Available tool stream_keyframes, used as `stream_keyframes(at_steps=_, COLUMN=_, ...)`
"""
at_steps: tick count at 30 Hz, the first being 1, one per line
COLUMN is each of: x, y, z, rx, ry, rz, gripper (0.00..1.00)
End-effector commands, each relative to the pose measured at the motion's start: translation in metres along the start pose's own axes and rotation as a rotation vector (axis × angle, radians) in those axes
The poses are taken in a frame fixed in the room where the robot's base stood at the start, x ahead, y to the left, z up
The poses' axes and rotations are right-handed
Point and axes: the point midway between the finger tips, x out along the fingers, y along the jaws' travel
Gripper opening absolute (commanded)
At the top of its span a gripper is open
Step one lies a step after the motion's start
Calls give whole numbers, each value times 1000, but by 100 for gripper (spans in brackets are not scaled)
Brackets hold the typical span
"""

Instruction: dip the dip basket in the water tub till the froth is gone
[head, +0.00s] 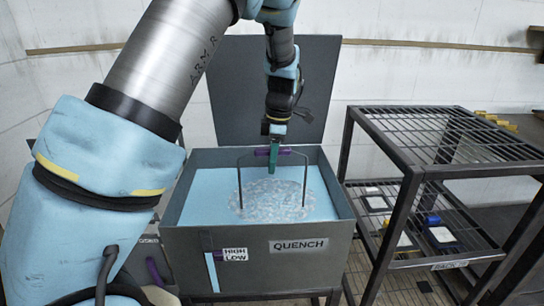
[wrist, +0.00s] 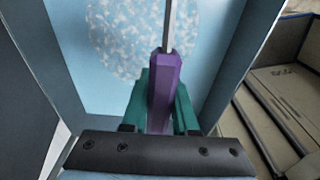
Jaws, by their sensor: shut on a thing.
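The water tub (head: 255,262) is a grey box marked QUENCH, with its lid standing open at the back. Light blue water (head: 205,195) fills it, and whitish froth (head: 270,196) covers the middle of the surface. My gripper (head: 275,146) is above the tub, shut on the purple grip of the dip basket's handle (head: 240,185). The handle's thin dark rods go down into the froth; the basket itself is hidden below. In the wrist view, green fingers clasp the purple grip (wrist: 163,90), with froth (wrist: 140,42) beyond it.
A dark metal rack (head: 408,190) with mesh shelves stands right of the tub, holding several small trays and blocks. The tub's raised lid (head: 235,90) stands close behind my arm. A HIGH/LOW label (head: 235,254) is on the tub's front.

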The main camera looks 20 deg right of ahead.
Motion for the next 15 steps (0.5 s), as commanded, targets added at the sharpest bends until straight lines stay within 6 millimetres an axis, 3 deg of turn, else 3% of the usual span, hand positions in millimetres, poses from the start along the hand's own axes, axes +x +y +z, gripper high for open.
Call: stream_keyframes(at_steps=15, x=52, y=1, z=6, rx=0, ry=-1, rz=1, gripper=0)
